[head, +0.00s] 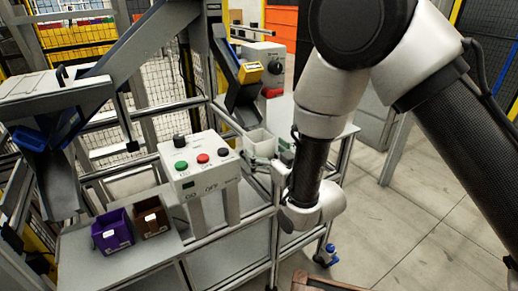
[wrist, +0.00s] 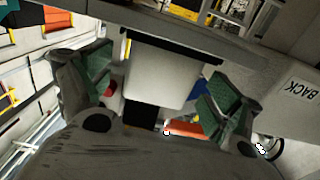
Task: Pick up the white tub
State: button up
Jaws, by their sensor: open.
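The white tub (head: 259,139) stands on the grey bench right of the control box, partly hidden behind my gripper. In the wrist view the white tub (wrist: 160,75) fills the space between my two fingers, with a dark edge along its top. My gripper (head: 268,162) is beside the tub in the head view. In the wrist view my gripper (wrist: 158,82) is open, with one green-padded finger on each side of the tub. I see a gap on both sides, and the fingers do not appear to press on it.
A control box (head: 200,165) with coloured buttons stands just left of my gripper. A purple bin (head: 112,232) and a brown bin (head: 152,217) sit on the bench at lower left. A chute with a yellow-fronted bin (head: 249,73) is above the tub. Open floor lies right.

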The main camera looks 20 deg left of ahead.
aim_at(253, 139)
jog(key=x, duration=0.4)
jog(key=shift+a+r, duration=0.1)
jog(key=shift+a, duration=0.05)
jog(key=c, duration=1.2)
